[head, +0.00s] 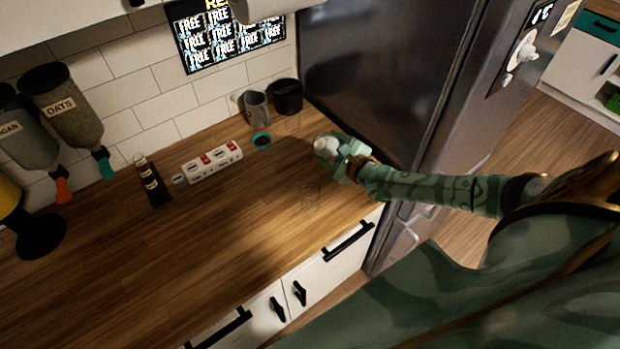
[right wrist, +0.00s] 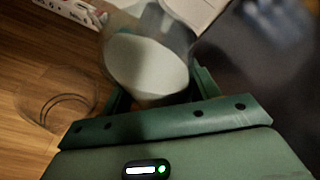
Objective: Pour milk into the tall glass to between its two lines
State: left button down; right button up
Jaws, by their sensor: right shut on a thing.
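My right gripper (head: 343,158) is shut on a clear milk jug (right wrist: 147,62) with white milk in it. In the head view the white milk in the jug (head: 326,146) shows at the gripper's tip, near the fridge. The tall glass (head: 310,194) is clear and empty-looking, standing upright on the counter in front of the gripper and to its left. In the right wrist view the tall glass (right wrist: 56,98) stands left of the jug, apart from it, with dark lines around it. I cannot tell how far the jug is tilted. My left gripper is not in view.
The dark fridge (head: 375,75) stands close on the right of the counter (head: 200,245). A grey mug (head: 257,108), a black canister (head: 288,95) and a teal-rimmed round item (head: 261,141) are at the back. The front counter is clear.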

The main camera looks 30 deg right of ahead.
dwell(0.5)
jog(key=shift+n+b, duration=0.3)
jog(key=shift+w+d+f, duration=0.1)
jog(key=shift+f, duration=0.1)
jog(key=shift+n+t+b, duration=0.3)
jog(key=shift+b, duration=0.05)
jog(key=shift+d+f+n+b, duration=0.2)
jog(key=shift+f+n+b, duration=0.1)
jog(key=shift+b, duration=0.15)
jog(key=shift+h, duration=0.4)
jog(key=shift+w+d+n+t, duration=0.1)
jog(key=shift+n+t, duration=0.2)
jog(key=shift+b, duration=0.35)
